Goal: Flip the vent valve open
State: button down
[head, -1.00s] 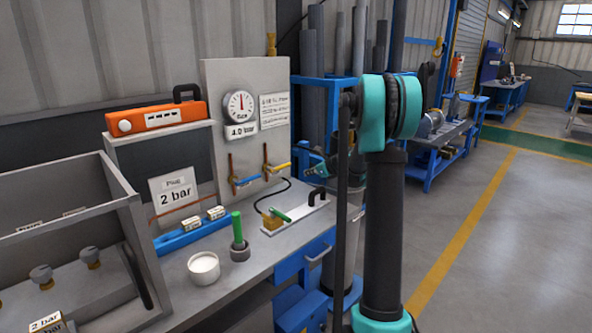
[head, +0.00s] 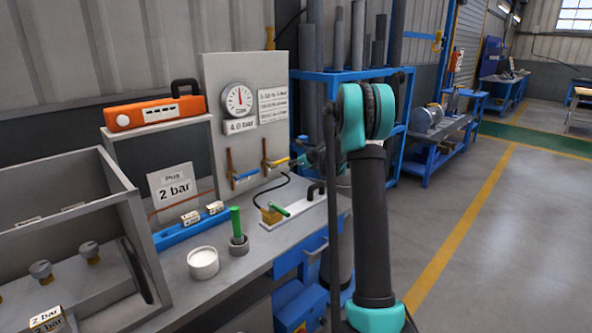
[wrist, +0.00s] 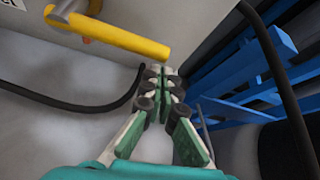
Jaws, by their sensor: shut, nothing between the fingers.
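Two valves sit on the grey panel below the gauge, one with a blue lever (head: 246,175) and one with a yellow lever (head: 279,162). I cannot read which is the vent valve. Both levers stick out sideways to the right from their copper-coloured pipes. The yellow lever (wrist: 120,38) also shows large at the upper left of the wrist view. In the head view my gripper (head: 301,161) is close by the lever's tip, partly hidden by my arm.
The gauge (head: 238,99) is above a 4.0 bar label. A black hose (wrist: 70,103) runs below the yellow lever. A blue rack (wrist: 250,80) with pipes stands right of the panel. A green-handled tool (head: 236,222) and white cup (head: 203,262) stand on the bench.

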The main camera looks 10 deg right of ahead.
jog(key=shift+a+r, duration=0.1)
jog(key=shift+r, duration=0.2)
jog(key=shift+r, duration=0.45)
jog(key=s+a+r+n+t+h, duration=0.4)
jog(key=a+r+n+t, duration=0.3)
jog(key=r+n, duration=0.3)
jog(key=shift+s+a+r+n+t, duration=0.15)
jog(key=shift+s+a+n+t, duration=0.2)
jog(key=shift+s+n+t, duration=0.9)
jog(key=shift+w+n+g, duration=0.35)
jog(key=shift+w, duration=0.1)
